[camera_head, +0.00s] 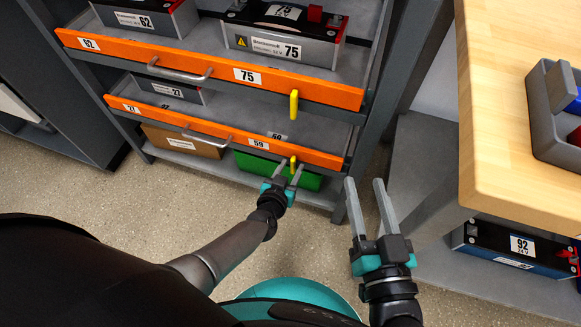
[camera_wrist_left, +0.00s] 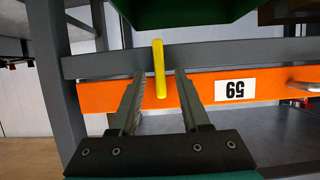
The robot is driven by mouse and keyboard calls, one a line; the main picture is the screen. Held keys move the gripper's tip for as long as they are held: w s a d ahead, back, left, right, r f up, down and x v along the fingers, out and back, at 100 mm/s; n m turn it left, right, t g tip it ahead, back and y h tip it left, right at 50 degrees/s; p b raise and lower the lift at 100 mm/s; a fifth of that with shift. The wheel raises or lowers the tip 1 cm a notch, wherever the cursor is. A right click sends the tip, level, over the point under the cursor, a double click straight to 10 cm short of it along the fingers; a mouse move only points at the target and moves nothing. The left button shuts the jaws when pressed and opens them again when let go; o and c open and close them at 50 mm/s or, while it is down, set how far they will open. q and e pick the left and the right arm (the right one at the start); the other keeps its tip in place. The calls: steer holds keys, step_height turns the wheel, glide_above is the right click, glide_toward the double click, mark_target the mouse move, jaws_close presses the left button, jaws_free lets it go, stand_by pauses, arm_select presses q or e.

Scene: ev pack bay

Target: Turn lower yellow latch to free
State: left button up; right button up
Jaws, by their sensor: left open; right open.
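The lower yellow latch (camera_head: 293,163) is on the right part of the lower orange drawer front (camera_head: 222,137), beside the 59 label. It hangs upright across the orange front. My left gripper (camera_head: 288,173) is open at this latch. In the left wrist view the latch (camera_wrist_left: 159,68) stands between the two open fingers (camera_wrist_left: 158,80), apart from both as far as I can see. My right gripper (camera_head: 366,190) is open and empty, over the floor to the right of the left one.
The upper drawer (camera_head: 205,67) has its own yellow latch (camera_head: 293,104) above. A green box (camera_head: 250,164) and a brown box (camera_head: 181,141) sit on the bottom shelf. A wooden table (camera_head: 510,130) with a grey tray (camera_head: 543,125) stands at the right.

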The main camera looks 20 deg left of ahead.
arm_select(q)
jaws_close()
steer(key=shift+a+h, duration=0.1)
steer(key=shift+h, duration=0.2)
stand_by(0.5)
steer(key=shift+a+f+n+h, duration=0.1)
steer(key=shift+a+n+h, duration=0.15)
steer(key=shift+n+h, duration=0.35)
steer(key=shift+a+f+n+h, duration=0.15)
steer(key=shift+a+n+h, duration=0.15)
steer(key=shift+n, duration=0.65)
steer(key=shift+a+f+n+h, duration=0.1)
steer(key=shift+a+n+h, duration=0.25)
steer(key=shift+n, duration=0.4)
steer(key=shift+d, duration=0.1)
jaws_free()
